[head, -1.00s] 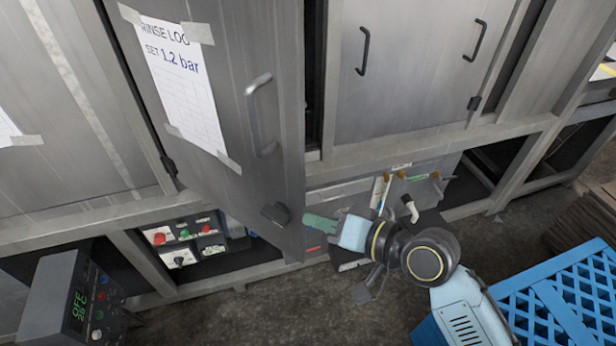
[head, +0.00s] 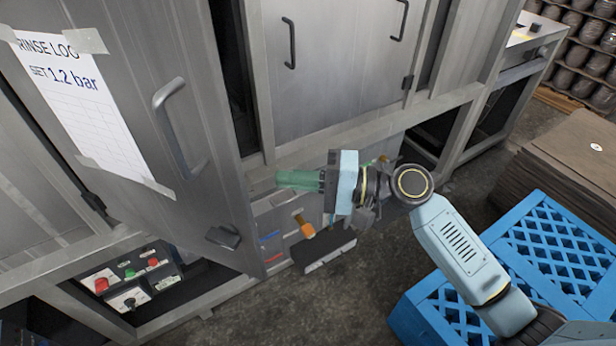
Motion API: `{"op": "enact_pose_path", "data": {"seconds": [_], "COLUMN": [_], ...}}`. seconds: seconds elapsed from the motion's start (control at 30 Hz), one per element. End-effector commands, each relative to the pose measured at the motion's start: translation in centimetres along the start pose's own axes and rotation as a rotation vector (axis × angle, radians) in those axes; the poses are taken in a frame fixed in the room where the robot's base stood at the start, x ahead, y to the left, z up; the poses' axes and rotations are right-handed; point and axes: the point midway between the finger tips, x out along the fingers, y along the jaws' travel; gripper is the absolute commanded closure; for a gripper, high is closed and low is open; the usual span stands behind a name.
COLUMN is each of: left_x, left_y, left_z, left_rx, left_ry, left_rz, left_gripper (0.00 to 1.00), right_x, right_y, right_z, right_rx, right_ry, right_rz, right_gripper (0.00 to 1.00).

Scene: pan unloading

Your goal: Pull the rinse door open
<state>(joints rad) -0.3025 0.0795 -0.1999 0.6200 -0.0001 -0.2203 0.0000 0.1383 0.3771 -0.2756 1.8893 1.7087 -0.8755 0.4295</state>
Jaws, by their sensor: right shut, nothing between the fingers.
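The rinse door (head: 130,130) is the grey metal door with a taped "RINSE LOG, SET 1.2 bar" sheet (head: 85,95). It stands ajar, its right edge swung out from the cabinet frame, with a dark gap behind it. Its bar handle (head: 172,130) is on the outer face near that edge. My right gripper (head: 282,180) is shut and empty, with green fingers pointing left towards the door's free edge. It is right of and lower than the handle in the picture. I cannot tell whether the fingertips reach behind the edge. My left gripper is not in view.
Closed cabinet doors (head: 330,60) with dark handles are to the right. A control box (head: 130,280) with coloured buttons sits below the rinse door. A blue crate (head: 540,260) and stacked brown sheets (head: 575,160) stand at the right. Tools hang below the cabinet ledge.

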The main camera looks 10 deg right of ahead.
Motion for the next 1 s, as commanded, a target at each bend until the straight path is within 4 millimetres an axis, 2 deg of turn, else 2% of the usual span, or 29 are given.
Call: {"op": "enact_pose_path", "data": {"seconds": [0.1,0.23,0.3,0.5,1.0], "left_x": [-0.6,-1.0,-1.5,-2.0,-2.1], "left_y": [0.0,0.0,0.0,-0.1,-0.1], "left_z": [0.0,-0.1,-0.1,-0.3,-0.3], "left_rx": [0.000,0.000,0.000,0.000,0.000], "left_ry": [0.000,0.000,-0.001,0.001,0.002], "left_rz": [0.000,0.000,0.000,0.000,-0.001], "left_gripper": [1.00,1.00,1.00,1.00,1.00], "right_x": [2.8,5.1,5.2,5.6,5.7], "right_y": [-0.3,-0.2,-0.1,-0.1,0.0], "right_z": [0.0,0.2,1.6,3.5,4.1], "right_rx": [0.000,0.002,0.003,0.001,0.001], "right_ry": [-0.001,-0.001,-0.001,0.000,0.004], "right_rz": [-0.003,-0.001,0.002,0.000,0.001], "right_gripper": [1.00,1.00,1.00,1.00,1.00]}}
